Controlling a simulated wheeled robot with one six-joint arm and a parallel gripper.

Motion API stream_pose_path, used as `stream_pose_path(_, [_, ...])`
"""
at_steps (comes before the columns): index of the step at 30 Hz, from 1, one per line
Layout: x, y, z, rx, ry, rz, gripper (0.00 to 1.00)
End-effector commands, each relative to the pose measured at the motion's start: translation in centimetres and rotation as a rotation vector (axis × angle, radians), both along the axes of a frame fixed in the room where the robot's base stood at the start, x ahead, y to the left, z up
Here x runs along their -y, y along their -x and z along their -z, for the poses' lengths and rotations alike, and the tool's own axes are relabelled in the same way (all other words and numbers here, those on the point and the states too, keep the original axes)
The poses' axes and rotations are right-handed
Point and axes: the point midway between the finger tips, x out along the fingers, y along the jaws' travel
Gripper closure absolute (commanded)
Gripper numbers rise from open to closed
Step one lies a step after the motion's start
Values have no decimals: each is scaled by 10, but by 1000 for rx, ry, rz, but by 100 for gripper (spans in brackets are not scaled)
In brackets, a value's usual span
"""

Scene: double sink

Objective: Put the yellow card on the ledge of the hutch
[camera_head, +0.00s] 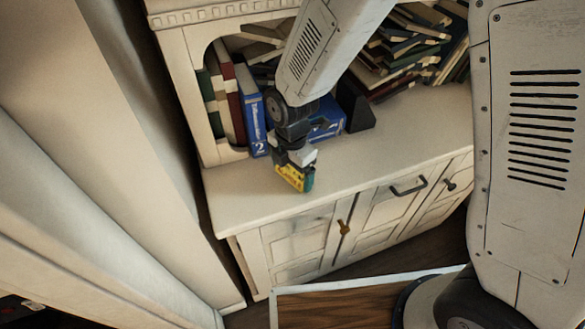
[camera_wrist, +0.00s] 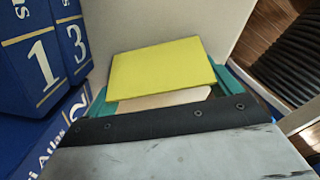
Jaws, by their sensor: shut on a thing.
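My gripper (camera_head: 300,165) points down over the front part of the hutch's pale ledge (camera_head: 400,150). It is shut on the yellow card (camera_head: 289,178), which shows below the jaws in the head view. In the wrist view the yellow card (camera_wrist: 165,68) lies across the tip of my gripper (camera_wrist: 165,98), with teal pieces at its sides. The ledge (camera_wrist: 150,25) shows pale beyond the card. Whether the card touches the ledge or hangs just above it, I cannot tell. The jaws hide part of the card.
Blue numbered books (camera_head: 252,110) stand at the left in the hutch, and more blue volumes (camera_head: 328,120) are behind my gripper. A dark bookend (camera_head: 355,106) and piled books (camera_head: 410,45) are to the right. The ledge's right part is clear. Cabinet doors (camera_head: 300,245) are below.

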Motion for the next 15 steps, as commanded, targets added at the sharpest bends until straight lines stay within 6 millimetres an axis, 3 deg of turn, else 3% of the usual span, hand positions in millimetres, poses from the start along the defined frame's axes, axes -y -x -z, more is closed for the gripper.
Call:
stream_pose_path(1, [1,0,2,-1,1,1,31])
stream_pose_path(2, [1,0,2,-1,1,1,2])
stream_pose_path(10, [3,-1,0,0,0,4,0])
stream_pose_path(15, [2,-2,-19,4,-2,4,0])
